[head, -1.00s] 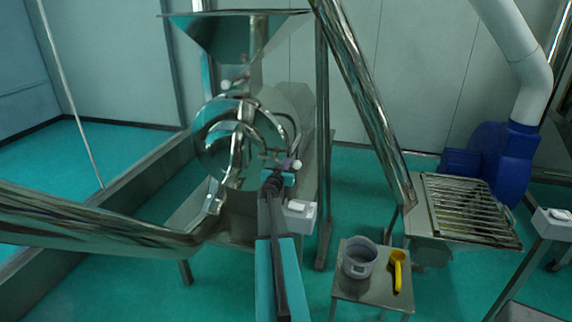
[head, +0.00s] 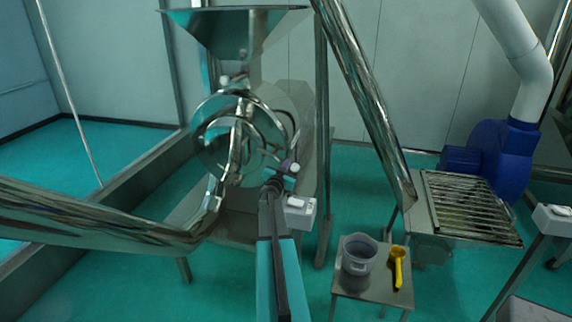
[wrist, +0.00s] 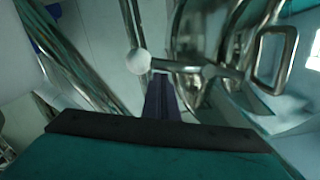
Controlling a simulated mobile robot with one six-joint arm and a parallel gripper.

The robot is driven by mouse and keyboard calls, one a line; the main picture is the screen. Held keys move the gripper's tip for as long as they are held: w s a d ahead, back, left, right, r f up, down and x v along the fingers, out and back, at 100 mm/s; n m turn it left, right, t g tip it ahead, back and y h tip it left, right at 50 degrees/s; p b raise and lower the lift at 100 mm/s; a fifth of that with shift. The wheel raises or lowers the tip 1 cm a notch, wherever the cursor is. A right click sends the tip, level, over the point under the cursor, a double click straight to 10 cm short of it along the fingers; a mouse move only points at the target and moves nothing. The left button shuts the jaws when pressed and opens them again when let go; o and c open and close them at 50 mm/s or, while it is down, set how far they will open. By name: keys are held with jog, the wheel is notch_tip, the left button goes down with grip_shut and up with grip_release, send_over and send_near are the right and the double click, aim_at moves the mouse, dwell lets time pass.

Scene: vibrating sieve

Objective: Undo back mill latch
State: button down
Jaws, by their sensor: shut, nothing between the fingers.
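The steel mill (head: 290,115) stands at centre left under a hopper, with a round cover on its front. A latch with a white ball knob (head: 295,167) sits at the cover's lower right. A second pale knob (head: 225,79) shows at its upper left. I cannot tell which is the back latch. My gripper (head: 285,164) is shut and empty, close beside the lower right knob. In the wrist view a white ball knob (wrist: 139,61) on a steel rod lies just beyond the dark fingertips (wrist: 163,84). Whether they touch the latch is unclear.
A bent steel pipe (head: 95,222) crosses the lower left. A slanted steel tube (head: 365,95) rises right of the mill. A small table at lower right holds a grey bucket (head: 360,254) and yellow scoop (head: 398,268). A white switch box (head: 299,212) stands beside my arm.

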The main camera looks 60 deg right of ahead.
jog(key=shift+w+f+p, duration=0.15)
jog(key=shift+f+p, duration=0.2)
jog(key=shift+f, duration=0.6)
jog(key=shift+r, duration=0.1)
jog(key=s+a+r, duration=0.3)
jog(key=s+a, duration=0.2)
jog(key=a, duration=0.4)
jog(key=shift+s+a+r+p, duration=0.2)
jog(key=shift+s+a+p, duration=0.05)
jog(key=shift+a+p, duration=0.1)
dwell(0.8)
jog(key=shift+w, duration=0.1)
